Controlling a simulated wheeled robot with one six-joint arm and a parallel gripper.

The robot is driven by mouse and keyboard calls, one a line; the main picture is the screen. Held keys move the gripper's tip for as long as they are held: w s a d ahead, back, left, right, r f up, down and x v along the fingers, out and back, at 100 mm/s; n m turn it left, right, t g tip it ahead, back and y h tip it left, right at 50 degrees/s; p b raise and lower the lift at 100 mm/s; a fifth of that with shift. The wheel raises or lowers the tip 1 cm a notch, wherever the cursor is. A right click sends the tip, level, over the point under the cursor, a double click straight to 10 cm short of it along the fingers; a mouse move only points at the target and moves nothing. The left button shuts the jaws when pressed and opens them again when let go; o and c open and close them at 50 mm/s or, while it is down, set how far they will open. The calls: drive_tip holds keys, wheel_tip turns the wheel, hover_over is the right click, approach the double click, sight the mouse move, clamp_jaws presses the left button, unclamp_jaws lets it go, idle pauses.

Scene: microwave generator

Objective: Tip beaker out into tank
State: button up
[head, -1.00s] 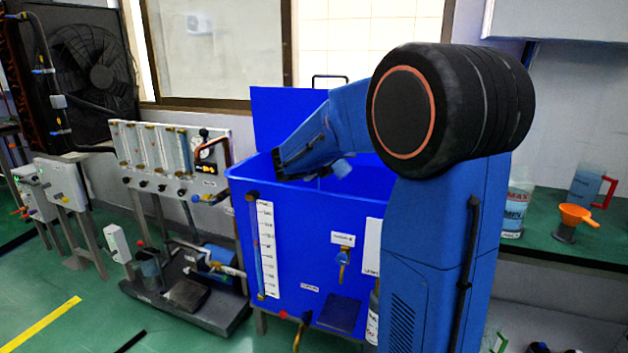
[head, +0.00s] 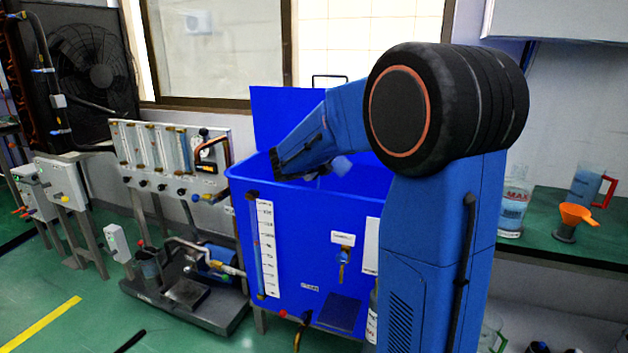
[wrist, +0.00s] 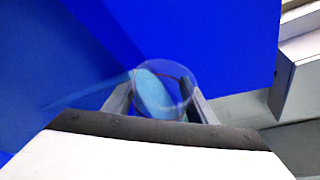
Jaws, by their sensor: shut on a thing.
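The tank (head: 290,235) is a big blue open-topped box with its blue lid raised at the back. My arm reaches over its rim, and my gripper (wrist: 160,98) is at the tank's opening. In the wrist view my gripper is shut on the clear round beaker (wrist: 180,75), with one finger on each side. Light blue liquid (wrist: 152,95) shows in the beaker, and a pale blue streak (wrist: 85,95) runs left from it across the blue background. The beaker looks tilted. In the head view only a small pale blue part (head: 342,166) shows beside my wrist; the tank's inside is mostly hidden.
A green bench (head: 550,230) at right holds a clear container (head: 514,205), a red-handled jug (head: 585,185) and an orange funnel (head: 576,214). A flowmeter panel (head: 170,150) stands left of the tank. A window is behind. Green floor is open at lower left.

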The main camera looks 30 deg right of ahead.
drive_tip(key=shift+r+n+h, duration=0.5)
drive_tip(key=shift+r+n, duration=0.1)
drive_tip(key=shift+n, duration=0.2)
idle(0.9)
drive_tip(key=shift+f+n+g+h+p, duration=0.3)
drive_tip(key=shift+n+h+p, duration=0.15)
drive_tip(key=shift+n, duration=0.35)
idle(0.6)
drive_tip(key=shift+w+a+r+n+h, duration=0.25)
drive_tip(key=shift+w+a+r+n, duration=0.2)
drive_tip(key=shift+w+n, duration=0.2)
idle(0.6)
drive_tip(key=shift+w+a+r+n+h, duration=0.15)
drive_tip(key=shift+r+n+h, duration=0.3)
drive_tip(key=shift+n, duration=0.6)
idle(0.8)
